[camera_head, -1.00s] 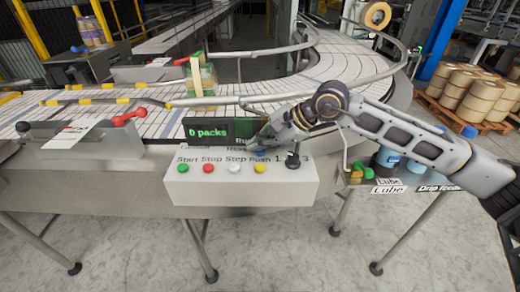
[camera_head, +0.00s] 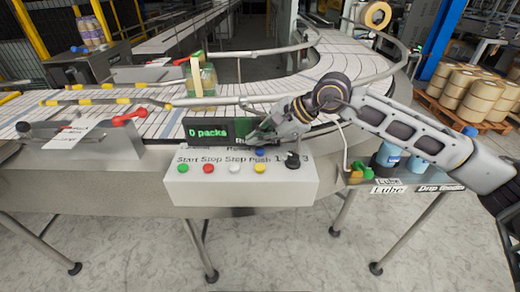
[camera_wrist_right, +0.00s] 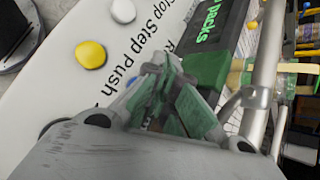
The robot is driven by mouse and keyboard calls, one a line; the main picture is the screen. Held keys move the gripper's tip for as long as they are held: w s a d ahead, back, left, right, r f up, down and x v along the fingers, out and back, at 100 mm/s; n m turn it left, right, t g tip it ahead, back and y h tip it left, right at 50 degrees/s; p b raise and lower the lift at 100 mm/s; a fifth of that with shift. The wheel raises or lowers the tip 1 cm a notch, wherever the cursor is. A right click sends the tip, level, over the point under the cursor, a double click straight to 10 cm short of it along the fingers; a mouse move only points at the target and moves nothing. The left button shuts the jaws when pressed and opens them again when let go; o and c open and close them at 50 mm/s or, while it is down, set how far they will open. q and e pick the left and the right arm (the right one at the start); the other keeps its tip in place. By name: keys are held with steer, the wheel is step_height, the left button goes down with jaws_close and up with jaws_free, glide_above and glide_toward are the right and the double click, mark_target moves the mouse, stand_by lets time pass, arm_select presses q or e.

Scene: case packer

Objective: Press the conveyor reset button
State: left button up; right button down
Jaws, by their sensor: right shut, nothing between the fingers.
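The white control box (camera_head: 240,188) carries green (camera_head: 183,168), red (camera_head: 208,168), white (camera_head: 234,168) and yellow (camera_head: 259,168) buttons along its front. A blue button (camera_head: 260,152) sits behind them, left of a black knob (camera_head: 292,160). The small label beside it is too blurred to read surely. My right gripper (camera_head: 252,138) is shut and empty, just behind the blue button and in front of the display. A gap to the blue button seems to show. In the right wrist view its fingertips (camera_wrist_right: 160,82) point toward the display and hide part of the panel lettering. My left gripper is not in view.
The display (camera_head: 207,132) reads "0 packs" and stands at the back of the box, close to my right fingers. A conveyor (camera_head: 330,60) curves behind it. Lube bottles (camera_head: 388,155) stand on a side shelf at the right.

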mark_target(259, 152)
steer(key=shift+r+p, duration=0.55)
steer(key=shift+r, duration=1.9)
stand_by(0.9)
